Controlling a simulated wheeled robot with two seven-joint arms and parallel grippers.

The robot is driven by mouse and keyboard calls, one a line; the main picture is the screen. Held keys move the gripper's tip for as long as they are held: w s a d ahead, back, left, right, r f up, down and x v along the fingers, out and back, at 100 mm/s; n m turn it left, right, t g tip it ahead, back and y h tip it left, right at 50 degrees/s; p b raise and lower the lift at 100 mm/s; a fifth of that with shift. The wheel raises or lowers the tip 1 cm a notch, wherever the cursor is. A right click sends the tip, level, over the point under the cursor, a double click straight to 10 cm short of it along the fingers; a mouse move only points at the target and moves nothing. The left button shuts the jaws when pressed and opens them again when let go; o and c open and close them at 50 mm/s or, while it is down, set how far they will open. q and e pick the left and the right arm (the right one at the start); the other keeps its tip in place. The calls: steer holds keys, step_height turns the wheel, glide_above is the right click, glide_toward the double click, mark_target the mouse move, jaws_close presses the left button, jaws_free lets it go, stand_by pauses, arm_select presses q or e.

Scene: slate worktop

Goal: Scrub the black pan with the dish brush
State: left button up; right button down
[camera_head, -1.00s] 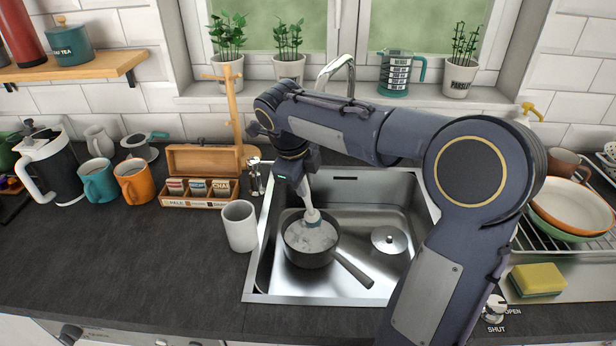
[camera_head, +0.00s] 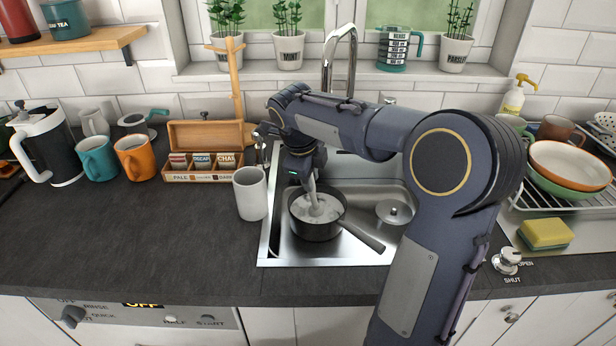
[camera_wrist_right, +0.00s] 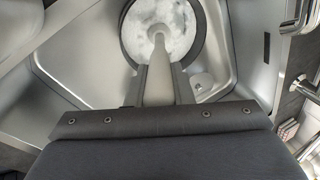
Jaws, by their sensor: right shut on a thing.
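The black pan (camera_head: 316,230) sits in the steel sink with whitish, foamy contents and its handle pointing to the lower right. The dish brush (camera_head: 313,196) is pale and stands nearly upright, its head down in the foam. My right gripper (camera_head: 305,172) is above the pan, shut on the brush handle. In the right wrist view, the right gripper (camera_wrist_right: 158,84) has the brush handle (camera_wrist_right: 158,68) between its fingers, and the pan (camera_wrist_right: 201,45) is beyond. The bristles are hidden in the foam. My left gripper is not in view.
The sink (camera_head: 277,245) surrounds the pan, with a round drain strainer (camera_head: 394,211) to its right. A white cup (camera_head: 250,194) stands close to the sink's left edge. A yellow sponge (camera_head: 545,233) lies at right. The tall faucet (camera_head: 353,50) rises behind my arm. The left worktop front is clear.

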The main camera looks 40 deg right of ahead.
steer(key=shift+f+b, duration=0.7)
steer(key=shift+f, duration=0.1)
stand_by(0.5)
steer(key=shift+a, duration=0.1)
